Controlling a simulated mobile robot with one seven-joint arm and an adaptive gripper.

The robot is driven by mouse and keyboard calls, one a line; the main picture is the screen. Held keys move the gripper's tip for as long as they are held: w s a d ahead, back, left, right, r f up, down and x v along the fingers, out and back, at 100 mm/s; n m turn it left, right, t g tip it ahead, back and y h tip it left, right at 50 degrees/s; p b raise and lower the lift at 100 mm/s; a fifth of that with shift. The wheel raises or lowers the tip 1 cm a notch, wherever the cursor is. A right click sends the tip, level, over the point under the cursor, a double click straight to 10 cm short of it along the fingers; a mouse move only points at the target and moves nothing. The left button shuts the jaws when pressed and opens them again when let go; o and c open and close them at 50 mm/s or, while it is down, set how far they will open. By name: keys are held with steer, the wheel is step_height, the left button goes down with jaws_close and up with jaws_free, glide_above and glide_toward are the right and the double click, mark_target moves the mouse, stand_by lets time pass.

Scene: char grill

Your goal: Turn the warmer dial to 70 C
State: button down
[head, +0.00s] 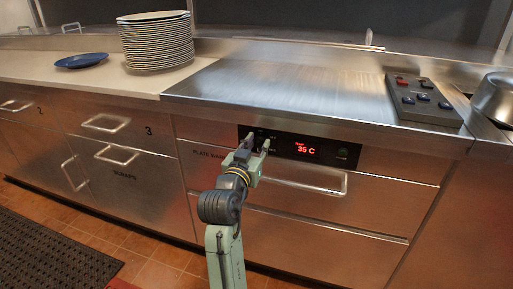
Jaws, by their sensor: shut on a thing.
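The warmer's black control panel (280,143) is on the front of the steel counter. Its lit red display (306,151) reads 35 C. My gripper (253,143) is at the left part of this panel, its fingers shut on the warmer dial there. The dial itself is mostly hidden behind the fingers, so its pointer cannot be read. A small dark round control (342,153) shows at the panel's right end, apart from my gripper.
A drawer handle (305,181) juts out just below the panel. A plate stack (157,40) and blue plate (82,61) stand on the left counter. A button box (420,101) and metal pan (496,97) are at right. The steel top (290,88) is clear.

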stand_by(0.4)
steer(key=c, duration=1.3)
jaws_free()
steer(key=shift+c, duration=0.2)
steer(key=shift+s, duration=0.1)
steer(key=v, duration=0.7)
steer(key=shift+s, duration=0.15)
